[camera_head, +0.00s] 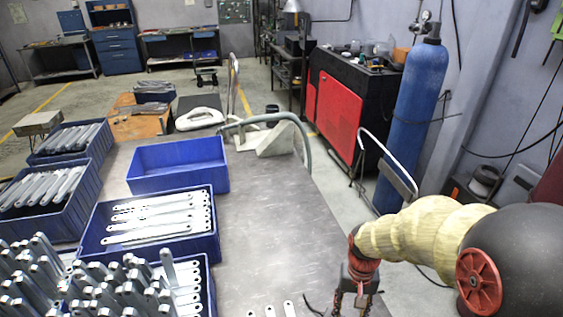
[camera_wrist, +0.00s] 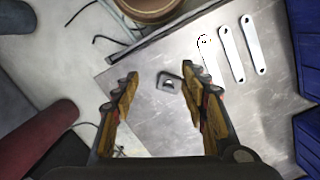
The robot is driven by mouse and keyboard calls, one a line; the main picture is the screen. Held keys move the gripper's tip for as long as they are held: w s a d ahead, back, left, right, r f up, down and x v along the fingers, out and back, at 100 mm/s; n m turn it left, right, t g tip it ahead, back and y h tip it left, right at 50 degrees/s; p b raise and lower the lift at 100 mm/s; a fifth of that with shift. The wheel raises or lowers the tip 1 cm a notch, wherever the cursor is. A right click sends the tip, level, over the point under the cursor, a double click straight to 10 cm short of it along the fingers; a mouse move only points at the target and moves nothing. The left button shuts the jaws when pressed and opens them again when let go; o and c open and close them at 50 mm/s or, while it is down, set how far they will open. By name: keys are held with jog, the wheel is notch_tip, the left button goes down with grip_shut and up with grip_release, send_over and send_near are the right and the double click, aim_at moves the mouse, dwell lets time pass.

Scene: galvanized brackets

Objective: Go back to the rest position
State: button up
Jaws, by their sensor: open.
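My gripper (camera_head: 352,299) hangs at the front right edge of the metal table (camera_head: 285,215), low in the head view. In the wrist view my gripper (camera_wrist: 158,97) is open, its two fingers wide apart with nothing between their tips. A small metal piece with a hole (camera_wrist: 169,82) lies on the table beyond the fingers, apart from them. Several flat galvanized brackets (camera_wrist: 231,54) lie side by side on the table, right of the fingers. They also show at the bottom of the head view (camera_head: 289,308).
An empty blue bin (camera_head: 178,184) stands on the table, with a blue bin of brackets (camera_head: 93,243) nearer. More filled bins stand at left. A blue gas cylinder (camera_head: 412,115) and a red-and-black cabinet (camera_head: 339,118) stand beyond the table's right side. The table's middle is clear.

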jog(key=s+r+n+t+b, duration=0.1)
jog(key=s+r+t, duration=0.2)
jog(key=r, duration=0.8)
jog(key=s+r+n+t, duration=0.1)
jog(key=s+r+t, duration=0.2)
jog(key=s+r, duration=0.5)
notch_tip(320, 180, up, 4)
jog(key=shift+a+t+b, duration=0.15)
jog(key=shift+t+b, duration=0.25)
jog(key=shift+c, duration=0.3)
